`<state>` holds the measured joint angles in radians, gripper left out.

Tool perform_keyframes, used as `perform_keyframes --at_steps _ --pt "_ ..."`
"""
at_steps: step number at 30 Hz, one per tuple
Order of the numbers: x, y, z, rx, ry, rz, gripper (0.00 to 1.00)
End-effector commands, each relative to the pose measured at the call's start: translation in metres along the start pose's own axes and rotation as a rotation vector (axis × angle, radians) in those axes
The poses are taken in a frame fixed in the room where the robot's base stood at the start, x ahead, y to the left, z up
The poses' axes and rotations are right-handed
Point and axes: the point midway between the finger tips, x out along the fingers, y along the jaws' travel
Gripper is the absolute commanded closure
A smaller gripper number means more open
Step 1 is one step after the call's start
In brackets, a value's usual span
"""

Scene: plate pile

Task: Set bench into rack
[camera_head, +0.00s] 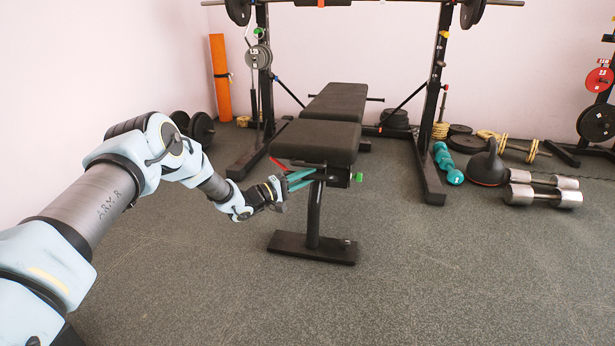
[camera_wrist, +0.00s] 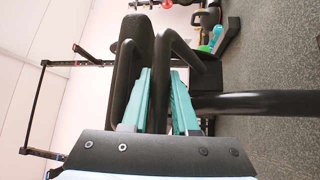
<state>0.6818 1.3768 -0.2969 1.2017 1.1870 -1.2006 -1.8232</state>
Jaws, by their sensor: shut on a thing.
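The black padded bench (camera_head: 318,141) stands on the floor, its long axis running away from me toward the rack. Its far pad reaches between the uprights of the black rack (camera_head: 435,100); the near pad and near foot are outside, in front. My gripper (camera_head: 302,178) is at the near end, left of the bench's post and just under the near pad. In the wrist view my teal fingers (camera_wrist: 163,80) lie on either side of a dark tube of the bench (camera_wrist: 165,60), shut on it.
Teal dumbbells (camera_head: 448,165), a kettlebell (camera_head: 488,165) and chrome dumbbells (camera_head: 540,195) lie right of the rack's right foot. Plates (camera_head: 203,128) and an orange roll (camera_head: 220,80) are at the left wall. The floor in front is clear.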

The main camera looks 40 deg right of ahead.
Motion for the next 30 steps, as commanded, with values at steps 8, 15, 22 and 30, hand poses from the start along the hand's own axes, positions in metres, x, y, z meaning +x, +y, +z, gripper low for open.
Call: perform_keyframes --at_steps 8,15,22,30 --pt "-0.001 -0.001 -0.002 0.0 0.005 -0.003 1.0" --pt "-0.001 -0.001 -0.003 0.001 0.007 -0.004 1.0" --pt "-0.001 -0.001 -0.001 0.0 0.003 -0.002 0.6" --pt "-0.011 0.001 -0.001 -0.001 0.002 -0.003 0.6"
